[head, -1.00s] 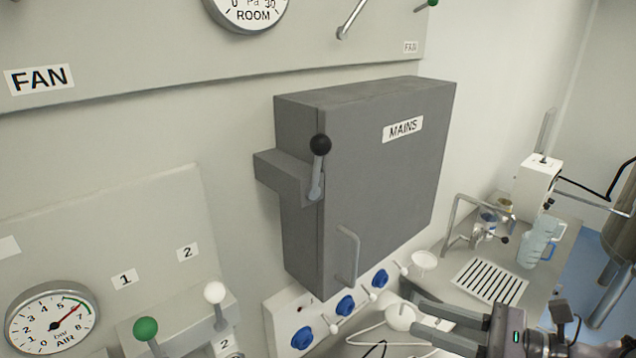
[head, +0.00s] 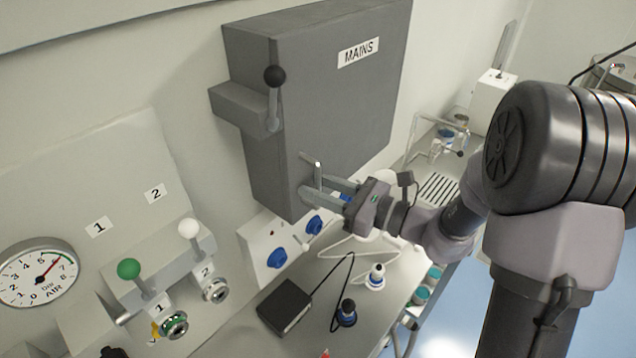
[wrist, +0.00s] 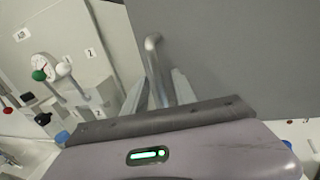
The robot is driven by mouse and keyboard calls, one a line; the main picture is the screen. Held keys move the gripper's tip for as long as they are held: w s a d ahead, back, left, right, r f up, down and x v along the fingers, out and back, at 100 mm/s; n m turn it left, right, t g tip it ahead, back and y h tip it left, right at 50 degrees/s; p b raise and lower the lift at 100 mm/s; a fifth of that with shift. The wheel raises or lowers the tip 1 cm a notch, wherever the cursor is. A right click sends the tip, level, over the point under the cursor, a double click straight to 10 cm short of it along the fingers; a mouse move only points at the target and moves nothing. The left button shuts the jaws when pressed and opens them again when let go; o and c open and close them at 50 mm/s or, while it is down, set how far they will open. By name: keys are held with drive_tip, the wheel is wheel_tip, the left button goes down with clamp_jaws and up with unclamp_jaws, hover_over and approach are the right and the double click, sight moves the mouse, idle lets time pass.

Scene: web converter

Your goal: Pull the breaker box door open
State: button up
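The grey breaker box (head: 233,62), its door labelled MAINS (head: 335,95), is on the wall, and the door looks closed. A vertical bar handle (head: 317,173) stands at the door's lower left. My gripper (head: 322,187) is at this handle, its fingers pointing toward the door. In the wrist view, the handle (wrist: 155,65) rises between the two fingers (wrist: 160,92), which stand apart on either side of it. Whether a finger touches the bar is hard to tell. A lever with a black knob (head: 275,77) points up at the box's left side.
A panel with green (head: 129,268) and white (head: 189,228) knobbed levers and an air gauge (head: 38,275) is at the left. Blue sockets (head: 277,257) sit below the box. The bench (head: 385,318) holds a black adapter (head: 286,305) with its cable.

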clamp_jaws()
idle(1.5)
